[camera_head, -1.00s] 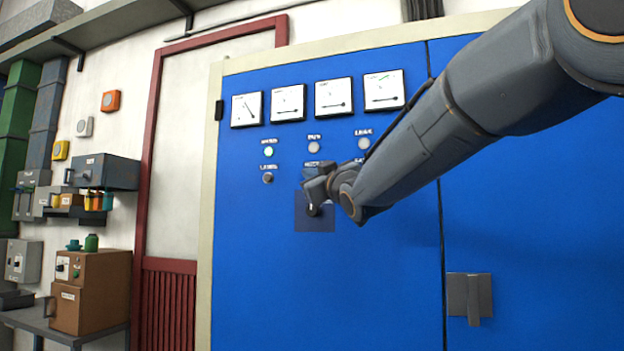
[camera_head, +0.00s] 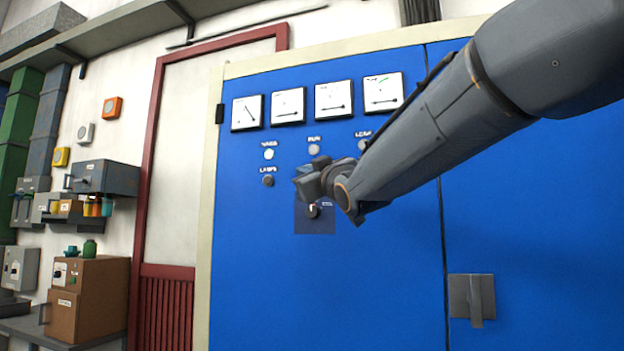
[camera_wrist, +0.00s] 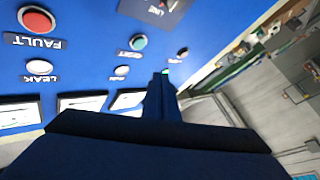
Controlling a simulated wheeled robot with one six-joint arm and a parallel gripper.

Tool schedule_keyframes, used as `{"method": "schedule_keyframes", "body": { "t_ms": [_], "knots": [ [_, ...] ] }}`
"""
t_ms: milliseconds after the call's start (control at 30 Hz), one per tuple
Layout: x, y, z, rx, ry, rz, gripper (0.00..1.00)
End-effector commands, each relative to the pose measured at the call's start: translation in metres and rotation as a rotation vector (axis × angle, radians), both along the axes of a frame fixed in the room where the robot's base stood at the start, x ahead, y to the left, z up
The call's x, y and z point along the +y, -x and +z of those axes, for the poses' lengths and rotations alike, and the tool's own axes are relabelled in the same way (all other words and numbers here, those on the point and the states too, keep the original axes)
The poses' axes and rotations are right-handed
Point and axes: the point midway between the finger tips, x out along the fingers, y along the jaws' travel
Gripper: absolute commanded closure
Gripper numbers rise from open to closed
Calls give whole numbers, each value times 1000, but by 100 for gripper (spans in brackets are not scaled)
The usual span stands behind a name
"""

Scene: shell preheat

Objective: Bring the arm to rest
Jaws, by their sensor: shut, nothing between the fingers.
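My gripper (camera_head: 303,184) is in front of the blue cabinet (camera_head: 265,285), just above a dark square plate (camera_head: 303,222) with a small knob (camera_head: 313,210). It covers part of the row of buttons there. In the wrist view the fingers (camera_wrist: 163,78) are together with nothing between them, pointing past the buttons. I cannot tell from the head view how far the gripper is from the panel. My arm comes in from the upper right and hides part of the cabinet front.
A red lamp (camera_wrist: 37,19) marked FAULT shows in the wrist view. A grey door handle (camera_head: 472,297) sticks out at lower right. A brown box (camera_head: 90,300) stands at left.

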Motion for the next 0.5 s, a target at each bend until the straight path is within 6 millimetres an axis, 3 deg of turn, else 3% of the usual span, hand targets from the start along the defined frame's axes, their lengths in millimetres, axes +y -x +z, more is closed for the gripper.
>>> {"method": "schedule_keyframes", "body": {
  "t_ms": [367,433,500],
  "knots": [
    [0,0,0,0,0,0,100],
    [-3,-3,-10,23,0,-8,100],
    [-11,-9,-34,79,0,-25,100]
  ]
}}
